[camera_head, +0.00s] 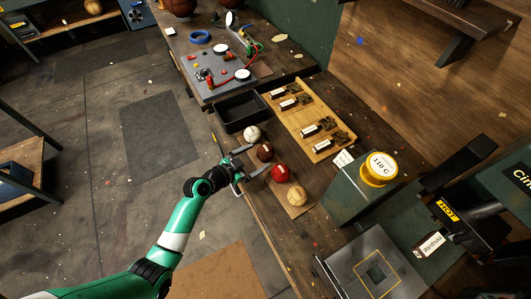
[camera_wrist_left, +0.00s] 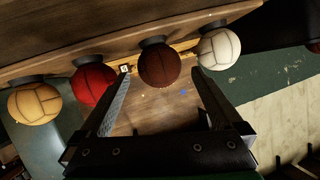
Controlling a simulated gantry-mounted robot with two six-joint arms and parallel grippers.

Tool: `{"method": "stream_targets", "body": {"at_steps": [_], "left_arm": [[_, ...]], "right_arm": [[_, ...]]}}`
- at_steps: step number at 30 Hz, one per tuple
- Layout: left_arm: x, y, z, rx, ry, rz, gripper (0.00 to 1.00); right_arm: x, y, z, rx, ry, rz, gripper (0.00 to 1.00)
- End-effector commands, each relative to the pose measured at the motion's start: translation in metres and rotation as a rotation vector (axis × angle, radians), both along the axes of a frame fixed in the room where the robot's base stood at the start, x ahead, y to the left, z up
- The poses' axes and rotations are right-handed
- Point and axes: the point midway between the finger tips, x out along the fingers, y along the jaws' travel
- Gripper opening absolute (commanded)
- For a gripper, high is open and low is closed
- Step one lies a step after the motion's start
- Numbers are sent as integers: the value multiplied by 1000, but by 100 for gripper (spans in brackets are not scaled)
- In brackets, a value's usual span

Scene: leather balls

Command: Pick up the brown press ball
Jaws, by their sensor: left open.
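The brown press ball (camera_head: 264,153) sits in a row on the workbench, between a white ball (camera_head: 252,133) and a red ball (camera_head: 280,173). A tan ball (camera_head: 297,196) is at the near end of the row. My left gripper (camera_head: 252,161) is open and empty at the bench edge, beside the brown ball. In the left wrist view, the brown ball (camera_wrist_left: 165,64) shows ahead, between and beyond the open fingertips (camera_wrist_left: 161,74). The red ball (camera_wrist_left: 94,82) is left of the fingers and the white ball (camera_wrist_left: 219,50) right. My right gripper is not in view.
A black tray (camera_head: 240,112) lies beyond the white ball. A wooden board (camera_head: 309,121) with labelled pieces is behind the row. A green block (camera_head: 352,188) with a yellow-rimmed gauge stands to the right. The floor left of the bench is open.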

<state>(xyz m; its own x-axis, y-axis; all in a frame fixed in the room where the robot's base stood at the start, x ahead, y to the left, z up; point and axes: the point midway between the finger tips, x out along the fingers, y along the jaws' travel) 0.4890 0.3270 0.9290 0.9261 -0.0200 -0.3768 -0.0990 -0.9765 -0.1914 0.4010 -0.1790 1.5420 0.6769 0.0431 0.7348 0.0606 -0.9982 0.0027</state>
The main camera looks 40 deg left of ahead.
Motion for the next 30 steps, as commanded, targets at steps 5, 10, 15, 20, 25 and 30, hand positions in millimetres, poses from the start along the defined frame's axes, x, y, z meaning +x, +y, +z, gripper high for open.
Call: {"method": "stream_targets", "body": {"at_steps": [5, 10, 15, 20, 25, 30], "left_arm": [[29, -3, -12, 0, -1, -2, 100], [35, -2, -13, 0, 0, 0, 100], [35, -2, -13, 0, 0, 0, 91], [35, -2, -13, 0, 0, 0, 62], [35, -2, -13, 0, 0, 0, 32], [35, -2, -13, 0, -1, 1, 18]], "right_arm": [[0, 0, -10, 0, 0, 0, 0], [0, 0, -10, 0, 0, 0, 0], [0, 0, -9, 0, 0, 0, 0], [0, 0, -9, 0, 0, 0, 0], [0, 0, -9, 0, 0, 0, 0], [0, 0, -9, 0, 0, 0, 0]]}}
